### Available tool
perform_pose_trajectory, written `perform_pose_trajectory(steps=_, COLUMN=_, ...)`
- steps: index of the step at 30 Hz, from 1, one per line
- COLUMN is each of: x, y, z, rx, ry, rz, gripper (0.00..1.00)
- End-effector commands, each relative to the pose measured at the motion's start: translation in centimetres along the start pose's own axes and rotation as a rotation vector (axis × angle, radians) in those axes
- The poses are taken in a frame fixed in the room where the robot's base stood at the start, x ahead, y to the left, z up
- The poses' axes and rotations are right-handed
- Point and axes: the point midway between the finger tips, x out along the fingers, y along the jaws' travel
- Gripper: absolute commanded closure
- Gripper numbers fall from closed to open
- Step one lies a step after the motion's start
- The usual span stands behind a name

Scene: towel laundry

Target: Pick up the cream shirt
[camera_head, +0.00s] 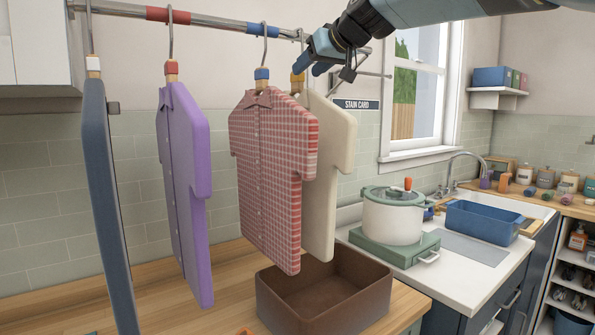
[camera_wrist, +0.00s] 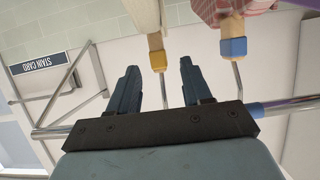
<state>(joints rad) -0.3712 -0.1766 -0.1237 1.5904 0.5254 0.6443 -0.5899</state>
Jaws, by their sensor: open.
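The cream shirt (camera_head: 333,140) hangs from the rail behind the red checked shirt (camera_head: 272,140), which hides much of its left side. A wooden hanger neck with a yellow collar (camera_head: 297,79) shows at its top. In the wrist view, a pale edge of the cream shirt (camera_wrist: 143,12) shows at the top, with the yellow collar (camera_wrist: 158,60) below it. My gripper (camera_head: 308,60) is beside the hanger's top, just under the rail. It is open, and in the wrist view its fingers (camera_wrist: 160,72) appear on either side of the yellow collar and the hanger's metal stem. Contact cannot be told.
The rail (camera_head: 205,22) also carries a purple shirt (camera_head: 186,180) and a dark blue garment (camera_head: 107,200). The checked shirt's blue collar (camera_wrist: 232,48) is close beside my gripper. A brown box (camera_head: 270,305) stands below, with a pot (camera_head: 392,218) to its right.

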Motion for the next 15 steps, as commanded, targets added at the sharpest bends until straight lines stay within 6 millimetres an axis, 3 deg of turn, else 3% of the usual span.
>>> perform_pose_trajectory(steps=15, x=4.1, y=0.1, z=0.2, rx=-0.001, ry=-0.002, rz=-0.002, gripper=0.51)
